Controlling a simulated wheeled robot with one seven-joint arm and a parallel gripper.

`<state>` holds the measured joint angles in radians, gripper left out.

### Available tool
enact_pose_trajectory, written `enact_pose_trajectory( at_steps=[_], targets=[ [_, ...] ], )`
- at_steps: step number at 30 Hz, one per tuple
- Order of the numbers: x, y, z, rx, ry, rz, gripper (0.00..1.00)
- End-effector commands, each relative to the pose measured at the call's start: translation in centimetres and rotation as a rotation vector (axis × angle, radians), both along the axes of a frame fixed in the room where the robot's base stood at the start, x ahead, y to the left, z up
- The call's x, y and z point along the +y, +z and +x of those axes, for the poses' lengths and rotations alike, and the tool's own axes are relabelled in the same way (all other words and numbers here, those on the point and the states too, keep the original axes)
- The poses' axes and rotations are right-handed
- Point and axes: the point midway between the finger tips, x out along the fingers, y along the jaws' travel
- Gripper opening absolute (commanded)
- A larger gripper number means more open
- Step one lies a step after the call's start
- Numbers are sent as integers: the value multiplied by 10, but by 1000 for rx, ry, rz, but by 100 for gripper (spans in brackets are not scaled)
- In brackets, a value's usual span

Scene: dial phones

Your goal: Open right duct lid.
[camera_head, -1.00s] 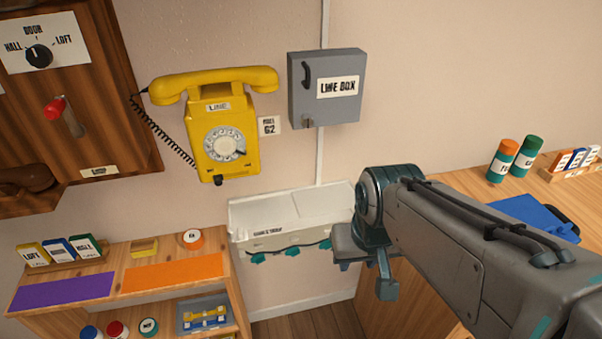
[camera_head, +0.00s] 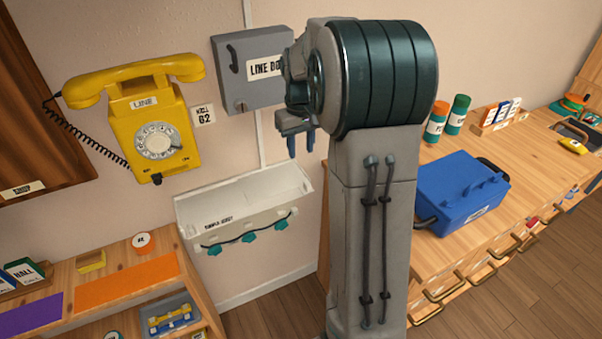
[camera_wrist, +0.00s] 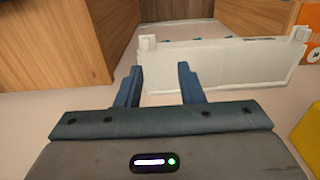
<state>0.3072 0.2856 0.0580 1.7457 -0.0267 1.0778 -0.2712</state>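The white duct (camera_head: 235,205) is fixed to the wall below the yellow phone, with teal clips along its lower front. Its right end lies below and slightly left of my gripper (camera_head: 300,148). The fingers point down and hang above that end, apart from it. In the wrist view my gripper (camera_wrist: 160,70) has its two fingers spread with nothing between them. The duct (camera_wrist: 225,65) shows there beyond the fingertips, as a pale panel with small tabs at its corners. How far the right lid is raised, if at all, I cannot tell.
My arm stands in front of the wall and hides part of the grey line box (camera_head: 245,75). The yellow phone (camera_head: 150,125) is at left. A wooden bench (camera_head: 540,150) with a blue box (camera_head: 460,190) is at right. A low shelf (camera_head: 115,262) stands at lower left.

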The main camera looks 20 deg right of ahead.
Motion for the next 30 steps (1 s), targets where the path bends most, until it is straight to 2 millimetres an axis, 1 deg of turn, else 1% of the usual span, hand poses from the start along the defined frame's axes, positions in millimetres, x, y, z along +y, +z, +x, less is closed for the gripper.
enact_pose_trajectory(
  at_steps=[1,3,6,11,13,17,24,27,30],
  targets=[
    [-10,-6,9,11,-3,5,35],
    [-19,-13,17,20,0,9,35],
    [-28,-18,24,27,1,13,35],
    [-32,-28,28,33,4,16,35],
    [-32,-37,27,34,4,16,35],
    [-32,-62,26,37,3,17,35],
    [-32,-113,26,36,2,18,35],
    [-32,-131,26,34,2,17,35],
    [-32,-144,27,33,3,16,35]
  ],
)
